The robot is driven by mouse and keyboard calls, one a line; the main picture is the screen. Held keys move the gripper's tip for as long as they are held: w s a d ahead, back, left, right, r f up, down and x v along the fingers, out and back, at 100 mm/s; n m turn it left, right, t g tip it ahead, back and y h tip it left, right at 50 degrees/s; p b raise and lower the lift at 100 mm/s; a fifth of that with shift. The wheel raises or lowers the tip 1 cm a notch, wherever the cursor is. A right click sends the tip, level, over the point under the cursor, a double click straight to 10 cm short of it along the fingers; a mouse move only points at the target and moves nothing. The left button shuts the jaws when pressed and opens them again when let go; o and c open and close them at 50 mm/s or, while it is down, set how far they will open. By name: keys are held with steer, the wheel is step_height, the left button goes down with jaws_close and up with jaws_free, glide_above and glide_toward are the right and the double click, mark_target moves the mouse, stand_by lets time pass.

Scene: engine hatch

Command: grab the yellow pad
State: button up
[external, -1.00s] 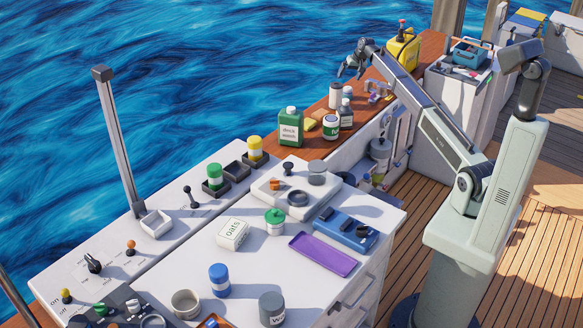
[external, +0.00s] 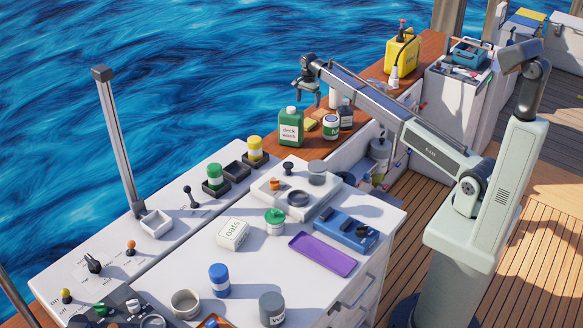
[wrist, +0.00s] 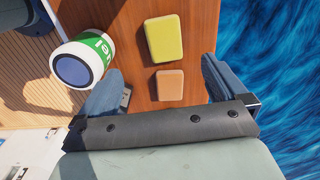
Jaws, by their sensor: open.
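The yellow pad (wrist: 164,40) lies flat on the brown wooden top in the wrist view. It also shows in the external view (external: 310,125), beside the green deck wash bottle (external: 291,128). A smaller orange-tan pad (wrist: 170,86) lies next to it, nearer my gripper in the wrist view. My gripper (external: 308,92) is open and empty, above the wooden top near the pads. In the wrist view the fingers (wrist: 161,70) stand on either side of the orange-tan pad, with the yellow pad just beyond the fingertips.
A white can with a green label (wrist: 84,58) stands close to the left finger in the wrist view; it also shows in the external view (external: 330,127). A dark bottle (external: 346,114) stands behind it. Water lies beyond the wooden top's edge. A yellow jug (external: 402,52) stands farther back.

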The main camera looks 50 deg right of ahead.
glide_above(306, 123)
steer(key=f, duration=0.7)
steer(key=shift+s+d+f, duration=0.1)
steer(key=shift+s+f, duration=0.15)
steer(key=shift+s, duration=0.15)
steer(key=shift+w+f, duration=0.15)
steer(key=shift+f, duration=1.2)
steer(key=shift+w+f, duration=0.15)
steer(key=shift+f, duration=1.2)
steer(key=c, duration=1.1)
steer(key=shift+c, duration=0.2)
